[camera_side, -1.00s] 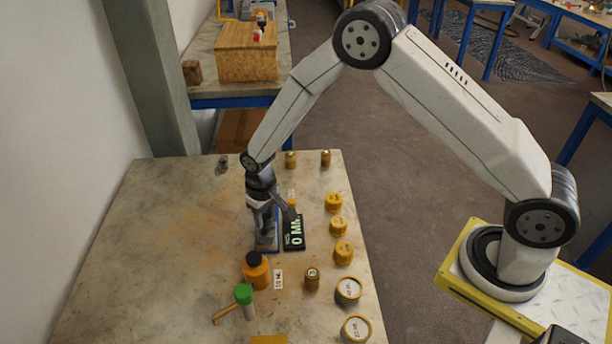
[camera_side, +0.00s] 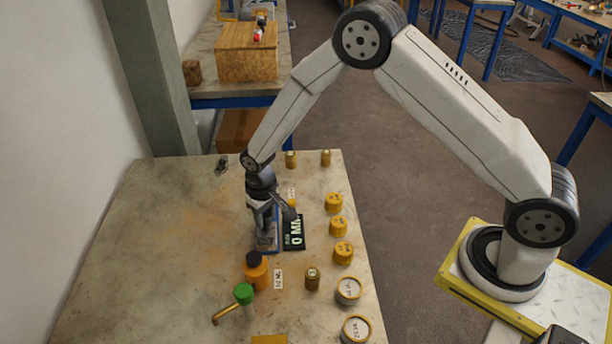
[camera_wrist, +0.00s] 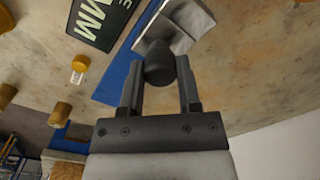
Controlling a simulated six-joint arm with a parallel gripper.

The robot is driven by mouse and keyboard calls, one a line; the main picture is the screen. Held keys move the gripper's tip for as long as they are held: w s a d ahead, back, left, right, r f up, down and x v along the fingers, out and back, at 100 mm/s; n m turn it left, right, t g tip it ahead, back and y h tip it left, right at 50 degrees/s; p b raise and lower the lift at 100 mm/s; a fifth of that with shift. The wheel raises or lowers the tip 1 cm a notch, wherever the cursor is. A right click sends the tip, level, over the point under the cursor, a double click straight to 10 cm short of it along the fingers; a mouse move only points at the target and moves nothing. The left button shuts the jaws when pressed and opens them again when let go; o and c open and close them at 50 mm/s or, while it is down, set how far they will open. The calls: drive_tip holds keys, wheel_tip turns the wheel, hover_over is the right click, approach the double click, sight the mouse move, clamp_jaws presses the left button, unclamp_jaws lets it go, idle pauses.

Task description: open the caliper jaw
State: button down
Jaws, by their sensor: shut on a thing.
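The caliper stands on the table with a blue base (camera_side: 267,249), which also shows as a blue strip in the wrist view (camera_wrist: 118,80). Its pale metal jaw (camera_wrist: 181,22) is at the top of the wrist view. A dark round knob (camera_wrist: 159,66) sits in front of that metal. My gripper (camera_wrist: 160,75) has one finger on each side of the knob and is shut on it. In the side view my gripper (camera_side: 264,208) points down over the caliper and hides most of it. A dark display (camera_side: 293,234) beside it reads 0 MM.
Several yellow weights or cans, such as this one (camera_side: 334,202), line the right side. The table's left part (camera_side: 150,250) is clear.

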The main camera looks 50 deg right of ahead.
drive_tip(key=shift+w+d, duration=0.1)
drive_tip(key=w+d, duration=0.4)
drive_tip(key=w, duration=0.1)
drive_tip(key=shift+d, duration=0.4)
drive_tip(key=shift+c, duration=1.5)
unclamp_jaws()
drive_tip(key=shift+s, duration=0.1)
drive_tip(key=shift+r, duration=0.15)
wheel_tip(320, 180, up, 8)
drive_tip(key=shift+f, duration=0.2)
